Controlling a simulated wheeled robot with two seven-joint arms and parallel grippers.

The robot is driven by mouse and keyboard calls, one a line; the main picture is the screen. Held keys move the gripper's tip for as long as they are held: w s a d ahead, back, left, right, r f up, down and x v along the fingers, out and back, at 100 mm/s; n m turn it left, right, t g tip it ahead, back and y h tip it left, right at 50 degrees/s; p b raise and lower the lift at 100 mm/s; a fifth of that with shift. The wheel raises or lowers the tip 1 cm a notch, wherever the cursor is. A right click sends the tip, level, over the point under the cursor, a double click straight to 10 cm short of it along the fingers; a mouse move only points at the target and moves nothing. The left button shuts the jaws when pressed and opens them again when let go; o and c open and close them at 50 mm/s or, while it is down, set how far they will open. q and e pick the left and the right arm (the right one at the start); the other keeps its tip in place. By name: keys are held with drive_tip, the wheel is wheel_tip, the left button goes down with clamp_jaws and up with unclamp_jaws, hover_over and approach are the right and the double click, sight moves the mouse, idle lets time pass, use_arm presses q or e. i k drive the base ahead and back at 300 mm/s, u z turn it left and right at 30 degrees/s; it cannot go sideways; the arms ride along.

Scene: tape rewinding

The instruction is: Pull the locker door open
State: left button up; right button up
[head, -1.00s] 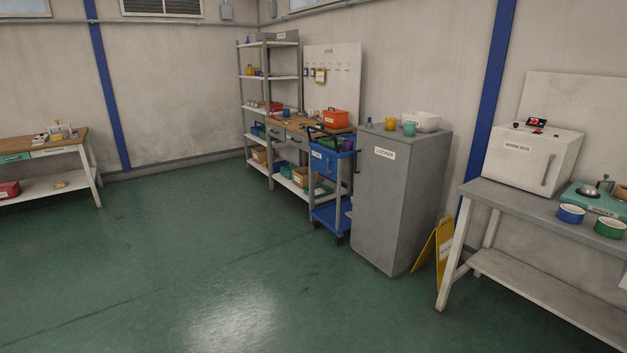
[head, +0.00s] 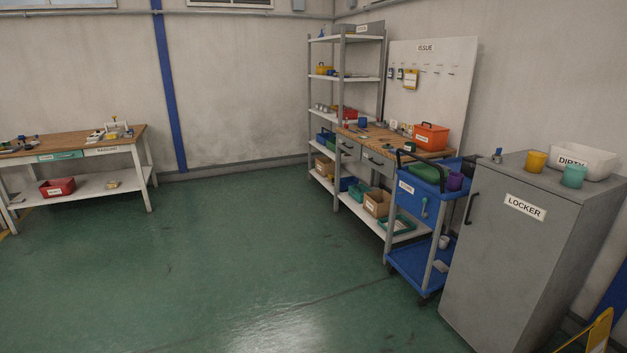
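The grey locker (head: 508,262) stands upright at the right of the head view, with a white label reading LOCKER on its front. Its door looks shut. A dark handle (head: 471,208) runs along the door's left edge. On the locker's top are a yellow cup (head: 536,162), a teal cup (head: 573,176) and a white bin (head: 598,161) labelled DIRTY. The locker's lower part is cut off by the picture's bottom edge. Neither of my grippers shows.
A blue cart (head: 417,262) stands close against the locker's left side. Behind it are a workbench (head: 375,140) and a shelf rack (head: 342,120). A yellow sign (head: 600,330) stands at the locker's right. The green floor (head: 230,260) to the left is clear.

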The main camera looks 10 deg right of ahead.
sight(515, 233)
drive_tip(key=z, duration=0.25)
drive_tip(key=i, duration=1.2)
drive_tip(key=z, duration=1.5)
drive_tip(key=i, duration=0.95)
drive_tip(key=z, duration=0.8)
